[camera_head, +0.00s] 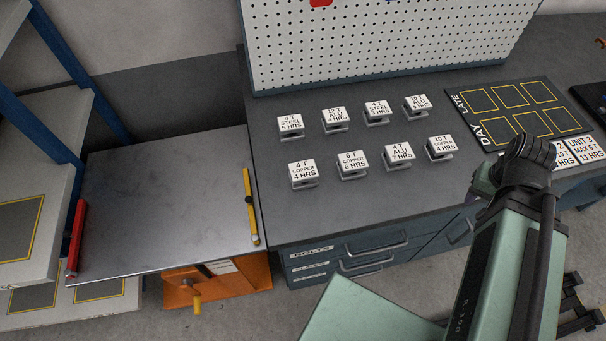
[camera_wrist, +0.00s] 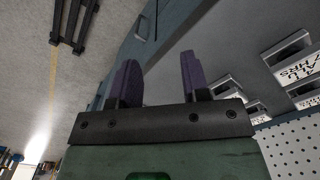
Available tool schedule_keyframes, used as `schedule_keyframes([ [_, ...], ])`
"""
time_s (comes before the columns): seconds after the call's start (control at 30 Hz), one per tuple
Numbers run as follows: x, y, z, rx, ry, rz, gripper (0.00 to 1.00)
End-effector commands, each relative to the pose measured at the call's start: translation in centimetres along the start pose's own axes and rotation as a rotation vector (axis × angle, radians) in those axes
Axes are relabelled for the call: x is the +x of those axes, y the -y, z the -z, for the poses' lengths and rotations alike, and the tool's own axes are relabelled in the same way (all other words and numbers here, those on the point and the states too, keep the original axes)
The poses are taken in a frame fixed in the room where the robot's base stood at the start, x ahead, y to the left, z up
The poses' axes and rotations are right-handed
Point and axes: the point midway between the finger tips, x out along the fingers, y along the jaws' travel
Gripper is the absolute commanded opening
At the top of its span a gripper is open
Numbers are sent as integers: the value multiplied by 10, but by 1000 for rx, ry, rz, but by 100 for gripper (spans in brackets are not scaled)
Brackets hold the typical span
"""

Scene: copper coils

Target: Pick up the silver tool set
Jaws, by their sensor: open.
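I cannot make out a silver tool set in either view. My gripper (camera_wrist: 158,58) is open and empty in the wrist view, its two purple fingers apart. In the head view it is mostly hidden behind my arm at the right. Several white labelled blocks on small silver-grey holders stand in two rows on the dark bench (camera_head: 385,205), such as a copper block (camera_head: 302,172) at front left and a steel block (camera_head: 291,125) at back left. Part of an ALU block (camera_wrist: 298,65) shows at the right of the wrist view, apart from my fingers.
A black day/late board (camera_head: 520,108) lies at the bench's right, with white unit cards (camera_head: 580,150) in front. A white pegboard (camera_head: 380,40) stands behind. Left of the bench is a bare metal-topped cart (camera_head: 165,205) with red and yellow bars, next to a blue-framed shelf (camera_head: 58,80).

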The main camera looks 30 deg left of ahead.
Motion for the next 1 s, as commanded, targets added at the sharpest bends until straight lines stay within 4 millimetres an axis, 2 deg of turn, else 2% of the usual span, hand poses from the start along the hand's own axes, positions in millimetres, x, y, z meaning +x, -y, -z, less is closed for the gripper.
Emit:
schedule_keyframes([
  [0.33, 0, 0, 0, 0, 0, 0, 43],
  [0.7, 0, 0, 0, 0, 0, 0, 99],
  [0.9, 0, 0, 0, -1, 0, 0, 100],
  [1.0, -3, 8, 0, -21, 0, 0, 100],
])
